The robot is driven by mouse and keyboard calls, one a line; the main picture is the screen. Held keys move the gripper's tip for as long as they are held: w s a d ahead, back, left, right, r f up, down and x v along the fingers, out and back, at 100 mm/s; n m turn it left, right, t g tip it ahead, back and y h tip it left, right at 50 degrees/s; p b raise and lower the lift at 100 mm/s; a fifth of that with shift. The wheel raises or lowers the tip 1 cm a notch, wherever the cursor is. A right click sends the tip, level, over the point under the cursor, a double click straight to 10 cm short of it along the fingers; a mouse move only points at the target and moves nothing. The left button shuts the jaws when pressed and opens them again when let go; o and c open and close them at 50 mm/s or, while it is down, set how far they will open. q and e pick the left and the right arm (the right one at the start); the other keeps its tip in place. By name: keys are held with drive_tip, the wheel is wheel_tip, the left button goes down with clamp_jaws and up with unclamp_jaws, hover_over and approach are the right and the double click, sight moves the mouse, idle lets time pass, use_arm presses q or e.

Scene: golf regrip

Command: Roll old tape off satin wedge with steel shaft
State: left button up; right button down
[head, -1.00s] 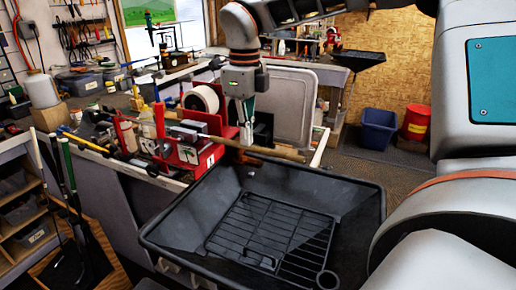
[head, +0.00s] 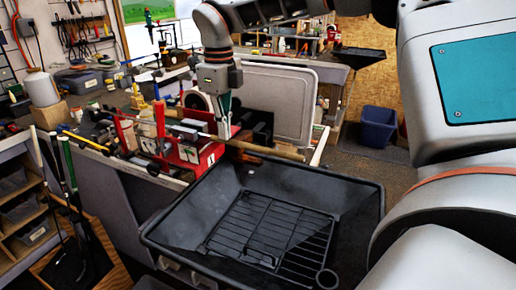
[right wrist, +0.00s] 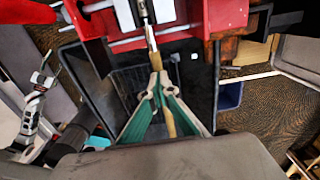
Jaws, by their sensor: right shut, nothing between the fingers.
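The club's shaft (head: 204,134) runs across the red vise (head: 190,156). Its tan taped end (head: 272,151) sticks out to the right above the black tray. In the right wrist view the tan length (right wrist: 168,121) runs below my gripper's fingers. My right gripper (head: 225,138) points down at the shaft, just right of the vise clamp. Its green-sided fingers (right wrist: 156,80) are closed together over the line of the shaft, with nothing between them. Whether they touch the shaft I cannot tell. The wedge head is not clear among the bench clutter. My left gripper does not show.
A black tray (head: 180,213) with a wire rack (head: 272,230) stands below the taped end. A white roll sits behind the vise, partly hidden by my gripper. Other clubs (head: 68,165) stand at the left. A blue bin (head: 378,127) stands on the floor behind.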

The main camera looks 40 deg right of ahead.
drive_tip(key=shift+w+a, duration=0.25)
drive_tip(key=shift+w, duration=0.25)
drive_tip(key=shift+w+a, duration=0.25)
drive_tip(key=shift+w, duration=0.25)
drive_tip(key=s, duration=0.1)
drive_tip(key=s+d+b, duration=0.1)
drive_tip(key=s, duration=0.1)
drive_tip(key=shift+d+b, duration=0.25)
drive_tip(key=shift+b, duration=0.1)
drive_tip(key=shift+s+d, duration=0.25)
drive_tip(key=shift+s, duration=0.25)
drive_tip(key=shift+s+d+b, duration=0.2)
drive_tip(key=shift+s+d, duration=0.15)
drive_tip(key=shift+s, duration=0.3)
drive_tip(key=shift+s+d+b, duration=0.25)
drive_tip(key=shift+s+d, duration=0.05)
drive_tip(key=shift+s, duration=0.4)
drive_tip(key=shift+s+d+b, duration=0.2)
drive_tip(key=shift+s+d, duration=0.15)
drive_tip(key=shift+s, duration=0.3)
